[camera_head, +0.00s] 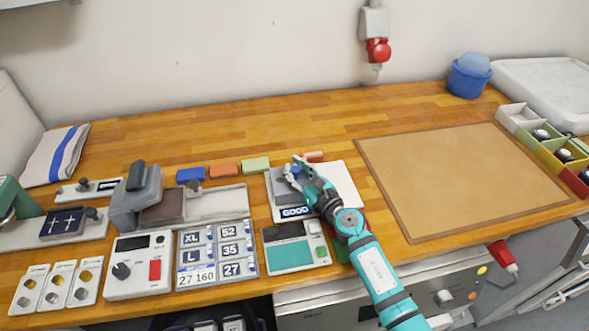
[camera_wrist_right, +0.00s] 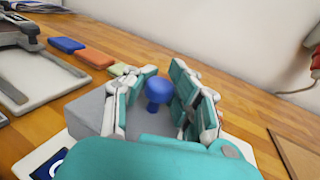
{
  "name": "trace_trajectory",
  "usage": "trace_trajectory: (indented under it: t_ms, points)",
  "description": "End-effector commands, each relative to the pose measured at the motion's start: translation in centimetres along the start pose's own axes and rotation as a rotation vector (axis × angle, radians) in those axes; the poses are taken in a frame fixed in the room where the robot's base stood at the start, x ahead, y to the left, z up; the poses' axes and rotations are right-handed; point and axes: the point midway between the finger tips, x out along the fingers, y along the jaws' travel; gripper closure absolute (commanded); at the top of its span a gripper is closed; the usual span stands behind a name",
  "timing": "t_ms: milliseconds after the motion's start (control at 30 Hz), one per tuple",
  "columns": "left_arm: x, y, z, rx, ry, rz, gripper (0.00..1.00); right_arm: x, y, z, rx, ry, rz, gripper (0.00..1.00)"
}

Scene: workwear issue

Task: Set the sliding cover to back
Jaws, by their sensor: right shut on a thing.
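The sliding cover (camera_head: 279,183) is a grey block on a white base plate (camera_head: 345,187). A label reading GOOD (camera_head: 294,212) shows at its front edge. In the right wrist view the grey cover (camera_wrist_right: 88,112) carries a round blue knob (camera_wrist_right: 158,90) on a short stem. My right gripper (camera_head: 297,172) comes in from the front right and is shut on the knob. In the right wrist view its fingers (camera_wrist_right: 160,98) stand on both sides of the knob. The fingers hide part of the cover. My left gripper is not in view.
Blue (camera_head: 190,174), orange (camera_head: 225,169) and green (camera_head: 256,164) blocks lie behind and left of the plate. A teal-screened device (camera_head: 290,252) stands in front. A brown mat (camera_head: 450,180) lies at right.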

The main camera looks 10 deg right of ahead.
Motion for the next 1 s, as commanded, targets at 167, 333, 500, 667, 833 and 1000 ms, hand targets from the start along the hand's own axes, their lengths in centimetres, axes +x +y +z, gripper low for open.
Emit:
trace_trajectory:
  t_ms: [167,333,500,667,833,1000]
  points:
    - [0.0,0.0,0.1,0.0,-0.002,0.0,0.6,-0.2,0.3,-0.5,0.002,0.009,0.006,1.0]
    - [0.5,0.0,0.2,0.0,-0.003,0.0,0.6,-0.8,-1.0,-0.9,-0.002,0.012,0.006,1.0]
    - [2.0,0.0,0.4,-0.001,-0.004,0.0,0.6,-2.5,-5.2,-1.3,-0.006,0.016,0.007,1.0]
    - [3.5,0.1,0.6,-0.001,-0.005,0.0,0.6,-4.0,-8.7,-1.4,-0.003,0.017,0.009,1.0]
    - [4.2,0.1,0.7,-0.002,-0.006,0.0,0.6,-4.7,-10.5,-1.1,0.002,0.017,0.01,1.0]
    - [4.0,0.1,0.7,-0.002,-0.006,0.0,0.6,-4.8,-10.8,-0.9,0.003,0.017,0.008,1.0]
